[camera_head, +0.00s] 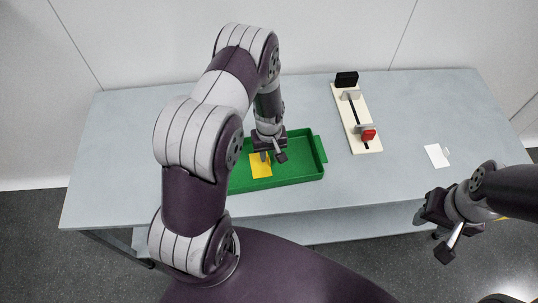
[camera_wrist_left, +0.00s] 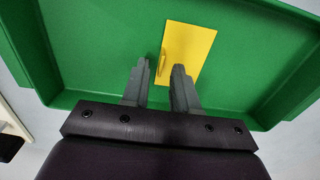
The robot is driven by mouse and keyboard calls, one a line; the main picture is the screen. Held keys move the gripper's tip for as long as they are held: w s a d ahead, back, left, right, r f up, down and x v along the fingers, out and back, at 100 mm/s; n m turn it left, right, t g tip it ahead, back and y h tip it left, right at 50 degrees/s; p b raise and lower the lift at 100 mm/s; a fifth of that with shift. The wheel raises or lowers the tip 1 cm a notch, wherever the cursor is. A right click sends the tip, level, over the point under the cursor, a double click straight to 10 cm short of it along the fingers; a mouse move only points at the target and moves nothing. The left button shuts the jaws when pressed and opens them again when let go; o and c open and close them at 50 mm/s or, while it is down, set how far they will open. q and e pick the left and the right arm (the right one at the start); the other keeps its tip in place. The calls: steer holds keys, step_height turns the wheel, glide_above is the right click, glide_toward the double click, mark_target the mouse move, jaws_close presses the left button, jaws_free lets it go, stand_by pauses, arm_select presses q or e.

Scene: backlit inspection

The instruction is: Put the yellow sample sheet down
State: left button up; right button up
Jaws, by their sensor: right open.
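The yellow sample sheet (camera_head: 261,168) lies flat in the green tray (camera_head: 300,178), partly hidden by my left gripper in the head view. In the left wrist view the sheet (camera_wrist_left: 192,48) shows with a small raised yellow tab (camera_wrist_left: 162,66) at its left edge, against the tray's green floor (camera_wrist_left: 95,55). My left gripper (camera_head: 270,157) points down over the sheet. In the left wrist view its fingers (camera_wrist_left: 162,72) are apart, one on each side of the tab, with a gap visible. My right gripper (camera_head: 434,238) is open and empty, off the table's front right.
A cream board (camera_head: 351,118) with a black block (camera_head: 346,79) and a red part (camera_head: 368,135) stands right of the tray. A white card (camera_head: 436,155) with a small tab lies further right. The grey table (camera_head: 130,150) is bare at its left.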

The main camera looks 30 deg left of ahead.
arm_select(q)
step_height(320, 180, up, 14)
steer(key=s+d+m, duration=0.1)
steer(key=m, duration=0.1)
steer(key=s+d+r+m+t, duration=0.1)
steer(key=s+d+r+m, duration=0.3)
steer(key=s+r, duration=0.3)
steer(key=s+m, duration=0.1)
steer(key=s, duration=0.3)
steer(key=shift+r+m, duration=0.3)
steer(key=shift+r, duration=0.1)
